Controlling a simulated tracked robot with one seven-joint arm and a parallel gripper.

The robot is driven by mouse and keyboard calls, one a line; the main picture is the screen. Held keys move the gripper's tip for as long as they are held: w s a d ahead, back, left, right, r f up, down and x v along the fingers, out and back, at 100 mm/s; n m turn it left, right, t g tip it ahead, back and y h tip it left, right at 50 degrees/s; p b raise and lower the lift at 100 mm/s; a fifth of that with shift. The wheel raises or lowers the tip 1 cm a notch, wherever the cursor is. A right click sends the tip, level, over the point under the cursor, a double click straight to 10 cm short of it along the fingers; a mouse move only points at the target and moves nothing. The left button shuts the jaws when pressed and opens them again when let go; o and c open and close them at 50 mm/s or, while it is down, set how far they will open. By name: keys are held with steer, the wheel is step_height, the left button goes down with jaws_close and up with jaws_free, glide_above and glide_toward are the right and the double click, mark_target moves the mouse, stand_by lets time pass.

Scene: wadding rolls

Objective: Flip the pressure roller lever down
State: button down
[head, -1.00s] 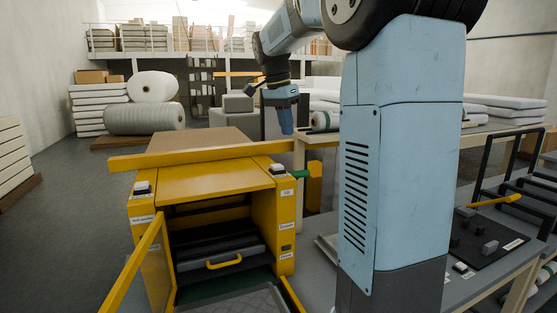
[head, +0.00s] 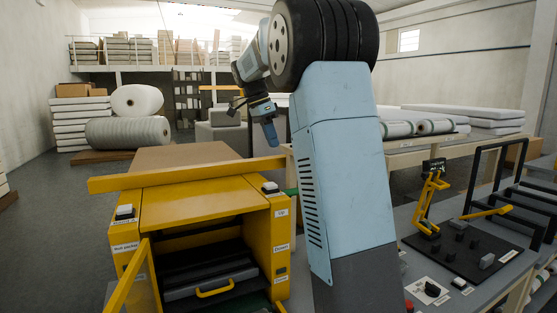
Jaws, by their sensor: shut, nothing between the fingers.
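A yellow-handled lever (head: 487,212) reaches out from the black frame of the roller rack (head: 535,196) at the right. It looks close to level; no label on it is readable, so I cannot be sure it is the pressure roller lever. My gripper (head: 271,142) is shut and empty, pointing down above and behind the machine's right end, apart from both. My arm hides the middle of the bench.
The grey bench (head: 400,225) at right carries a yellow jointed stand (head: 429,205), a black plate (head: 450,253) with small dark blocks, and a switch panel (head: 430,290). White rolls (head: 398,128) lie on a table behind. The machine's open door (head: 128,282) juts forward at left.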

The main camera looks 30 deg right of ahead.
steer(key=s+a+x, duration=0.1)
steer(key=x, duration=1.2)
